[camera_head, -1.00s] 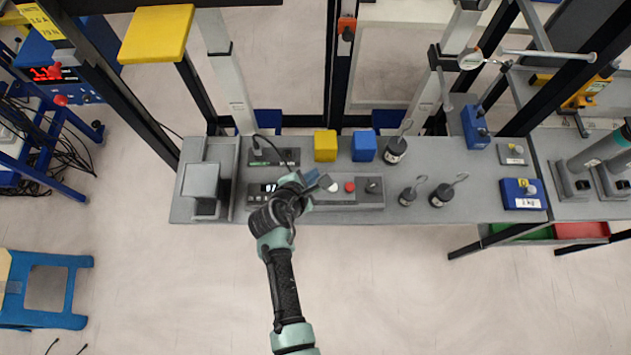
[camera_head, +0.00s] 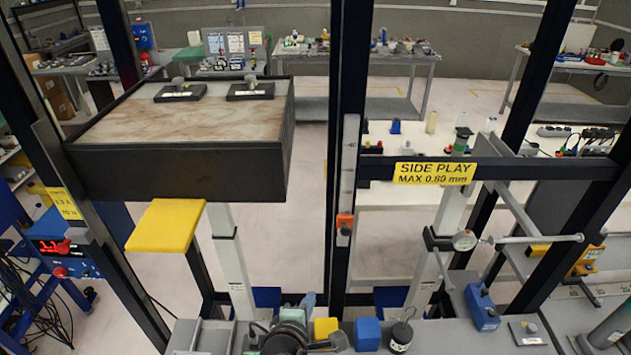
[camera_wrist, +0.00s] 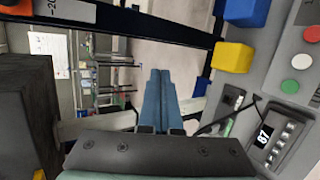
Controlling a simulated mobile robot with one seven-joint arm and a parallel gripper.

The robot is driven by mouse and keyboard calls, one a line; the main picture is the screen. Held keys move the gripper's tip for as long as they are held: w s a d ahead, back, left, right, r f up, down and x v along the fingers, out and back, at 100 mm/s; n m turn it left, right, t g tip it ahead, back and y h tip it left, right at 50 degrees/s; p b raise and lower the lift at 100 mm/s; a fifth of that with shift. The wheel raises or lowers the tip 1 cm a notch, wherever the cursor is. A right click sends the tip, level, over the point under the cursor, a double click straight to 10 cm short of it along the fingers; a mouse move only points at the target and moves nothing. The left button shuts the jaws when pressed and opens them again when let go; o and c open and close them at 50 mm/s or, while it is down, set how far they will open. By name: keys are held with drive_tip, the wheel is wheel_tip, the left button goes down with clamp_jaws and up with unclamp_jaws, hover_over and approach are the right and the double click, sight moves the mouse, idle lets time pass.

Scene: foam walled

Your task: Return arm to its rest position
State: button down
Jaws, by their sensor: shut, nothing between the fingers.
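My gripper (camera_wrist: 158,98) shows in the wrist view with its two blue fingers pressed together and nothing between them. In the head view only the upper part of my arm's end shows at the bottom edge, with the gripper (camera_head: 308,301) above the grey bench. A yellow block (camera_head: 326,329) and a blue block (camera_head: 367,334) stand just right of it. The yellow block (camera_wrist: 232,57) also shows in the wrist view, apart from the fingers. The rest of my arm is out of view.
Uprights and a crossbar with a yellow sign (camera_head: 434,173) stand behind the bench. A dark box (camera_head: 190,140) and a yellow plate (camera_head: 166,225) are at upper left. A black hooked weight (camera_head: 401,336) and a blue device (camera_head: 481,307) are to the right.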

wheel_tip(320, 180, up, 33)
drive_tip(key=w+m+t+y+b, duration=0.1)
drive_tip(key=w+m+t+b, duration=0.15)
drive_tip(key=m+t, duration=0.6)
drive_tip(key=s+r+m+t+y, duration=0.1)
drive_tip(key=s+r+m+t, duration=0.2)
drive_tip(key=s+r, duration=0.6)
drive_tip(key=s+d+r+m+t, duration=0.1)
drive_tip(key=s+r+m+t, duration=0.3)
drive_tip(key=s+r, duration=0.5)
wheel_tip(320, 180, up, 7)
drive_tip(key=shift+d+r+m+y, duration=0.15)
drive_tip(key=shift+m+y, duration=0.25)
drive_tip(key=shift+m, duration=0.55)
